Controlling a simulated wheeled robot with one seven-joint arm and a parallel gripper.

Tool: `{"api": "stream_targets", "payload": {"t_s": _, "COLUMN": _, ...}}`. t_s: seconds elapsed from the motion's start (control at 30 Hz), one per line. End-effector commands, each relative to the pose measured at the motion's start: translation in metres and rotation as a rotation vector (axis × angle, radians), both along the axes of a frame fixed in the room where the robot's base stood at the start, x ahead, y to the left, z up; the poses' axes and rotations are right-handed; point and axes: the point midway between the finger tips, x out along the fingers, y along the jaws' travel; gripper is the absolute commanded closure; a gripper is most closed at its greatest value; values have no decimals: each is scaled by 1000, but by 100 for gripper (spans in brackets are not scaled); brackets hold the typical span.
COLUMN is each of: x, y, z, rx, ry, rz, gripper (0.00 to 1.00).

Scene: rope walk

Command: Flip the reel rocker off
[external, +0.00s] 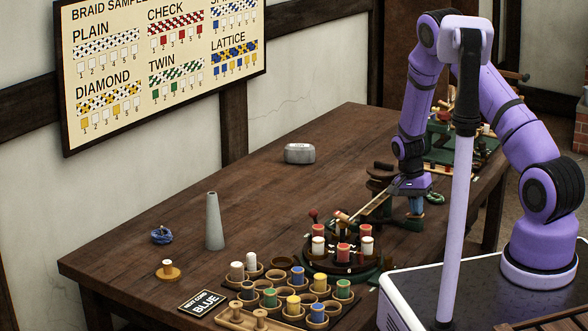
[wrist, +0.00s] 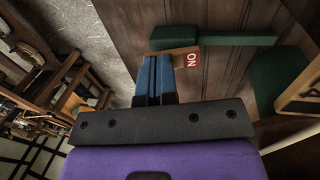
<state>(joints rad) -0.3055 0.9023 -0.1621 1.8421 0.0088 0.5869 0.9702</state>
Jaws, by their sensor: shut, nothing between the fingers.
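A red label (wrist: 193,60) with white letters, turned sideways and seeming to read ON, shows in the wrist view on a small brown piece, apparently part of the reel rocker. My gripper (wrist: 154,78) has its blue fingers together, with nothing between them. The tips reach the near side of the brown piece and cover part of it, so I cannot tell whether they touch. In the external view my gripper (external: 416,207) points down over the table beside the wooden braiding stand; the rocker cannot be made out there.
A green block with a long green bar (wrist: 240,39) lies beyond the label. The dark wooden table (external: 250,180) carries a round stand with red and white bobbins (external: 343,251), cups of coloured bobbins (external: 297,275), a grey cone (external: 214,222) and a grey block (external: 300,153). The table's middle is clear.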

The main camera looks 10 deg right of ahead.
Motion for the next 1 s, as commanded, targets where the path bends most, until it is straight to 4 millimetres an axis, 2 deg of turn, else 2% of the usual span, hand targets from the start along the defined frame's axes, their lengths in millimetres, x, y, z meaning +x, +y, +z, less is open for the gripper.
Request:
{"api": "stream_targets", "payload": {"t_s": 0.43, "x": -7, "y": -7, "z": -11, "rx": 138, "ry": -134, "rz": -5, "gripper": 100}}
{"api": "stream_targets", "payload": {"t_s": 1.0, "x": 1, "y": 5, "z": -11, "rx": 133, "ry": -131, "rz": 2, "gripper": 100}}
